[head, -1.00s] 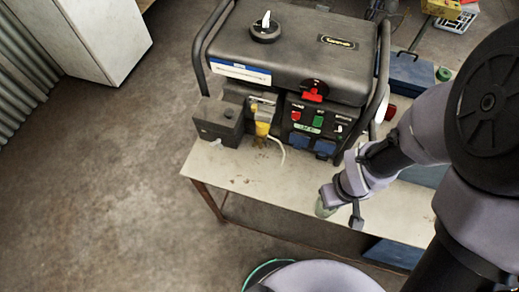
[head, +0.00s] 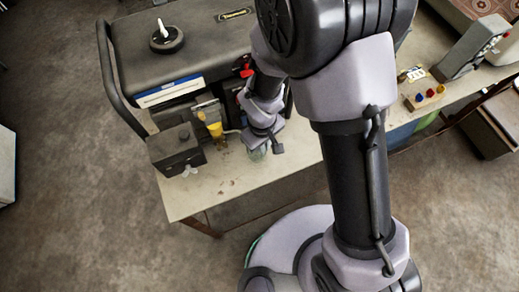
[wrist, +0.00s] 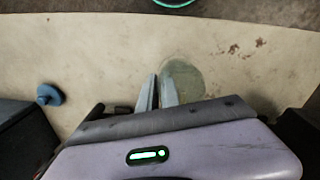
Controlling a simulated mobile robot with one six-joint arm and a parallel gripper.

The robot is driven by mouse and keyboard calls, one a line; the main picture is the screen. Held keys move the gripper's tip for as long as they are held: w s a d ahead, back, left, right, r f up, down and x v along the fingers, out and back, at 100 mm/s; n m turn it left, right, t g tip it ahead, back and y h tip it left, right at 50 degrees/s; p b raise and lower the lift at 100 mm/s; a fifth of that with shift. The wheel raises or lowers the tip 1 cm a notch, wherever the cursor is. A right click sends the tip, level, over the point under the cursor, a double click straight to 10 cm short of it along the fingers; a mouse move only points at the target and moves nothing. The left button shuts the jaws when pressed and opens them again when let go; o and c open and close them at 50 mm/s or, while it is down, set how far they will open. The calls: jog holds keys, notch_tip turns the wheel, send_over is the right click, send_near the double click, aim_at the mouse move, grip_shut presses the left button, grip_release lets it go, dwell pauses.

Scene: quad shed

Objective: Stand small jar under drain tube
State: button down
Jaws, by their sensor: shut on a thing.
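The small jar (head: 257,154), of pale greenish clear glass, is in my gripper (head: 264,146) over the bench top in front of the generator. In the wrist view my fingers (wrist: 158,90) are close together with the jar (wrist: 184,80) at their right. The right finger overlaps its near side, so they seem shut on its wall. I cannot tell whether its base touches the bench. The pale drain tube (head: 231,131) runs from beside the yellow fitting (head: 215,129) toward the jar. Its end is hidden near my gripper, and the tube does not show in the wrist view.
The dark generator (head: 190,55) stands at the back of the pale bench (head: 195,197). A black box (head: 175,148) stands left of the fitting. The bench front left is clear. The wrist view shows a blue knob (wrist: 49,94).

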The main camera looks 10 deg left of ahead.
aim_at(257, 152)
jog(key=shift+w+a+f, duration=0.1)
jog(key=shift+a+f, duration=0.1)
jog(key=shift+a, duration=0.2)
jog(key=shift+f+b, duration=1)
jog(key=shift+f, duration=0.75)
jog(key=c, duration=1.6)
grip_release()
jog(key=shift+o, duration=0.2)
